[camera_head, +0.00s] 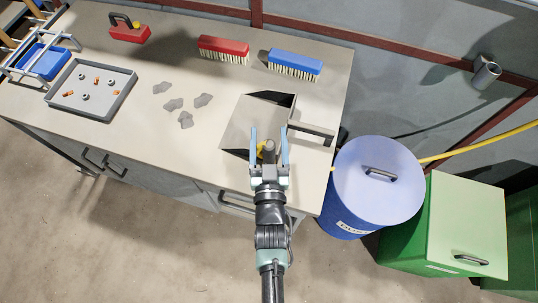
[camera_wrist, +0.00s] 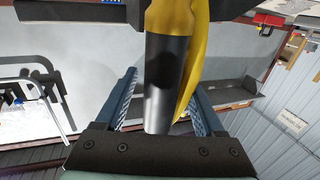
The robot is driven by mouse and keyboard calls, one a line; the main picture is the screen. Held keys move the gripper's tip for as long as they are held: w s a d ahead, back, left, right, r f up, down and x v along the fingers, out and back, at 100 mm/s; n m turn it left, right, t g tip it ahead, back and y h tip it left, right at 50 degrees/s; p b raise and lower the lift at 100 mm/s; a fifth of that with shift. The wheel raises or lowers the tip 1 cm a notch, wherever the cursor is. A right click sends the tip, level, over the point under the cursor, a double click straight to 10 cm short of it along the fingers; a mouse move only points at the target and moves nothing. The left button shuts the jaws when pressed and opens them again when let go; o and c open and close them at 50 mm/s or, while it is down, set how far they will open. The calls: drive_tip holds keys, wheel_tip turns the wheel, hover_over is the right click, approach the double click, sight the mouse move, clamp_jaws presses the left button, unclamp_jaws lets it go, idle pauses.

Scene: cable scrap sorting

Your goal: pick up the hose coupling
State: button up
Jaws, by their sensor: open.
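The hose coupling (camera_wrist: 166,80) is a dark grey cylinder in the wrist view, with a lighter lower end. Yellow hose (camera_wrist: 178,18) joins it at the top, and a yellow strip runs down its right side. In the head view the coupling (camera_head: 269,147) shows small and grey, with a bit of yellow beside it. My gripper (camera_head: 269,136) is open over the front right of the worktop, its blue fingers on either side of the coupling. The fingers also flank it in the wrist view (camera_wrist: 160,100). Whether either finger touches it I cannot tell.
A dustpan (camera_head: 242,122) lies just beyond my gripper. Red (camera_head: 223,46) and blue (camera_head: 295,62) brushes, grey scraps (camera_head: 185,119) and a parts tray (camera_head: 62,101) are on the worktop (camera_head: 200,150). A blue drum (camera_head: 350,195) and green bin (camera_head: 455,215) stand right. Yellow hose (camera_head: 490,139) runs behind.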

clamp_jaws()
drive_tip(key=shift+r, duration=0.15)
idle(0.4)
wheel_tip(320, 180, up, 15)
drive_tip(key=p, duration=0.5)
idle(0.8)
drive_tip(key=shift+f, duration=0.2)
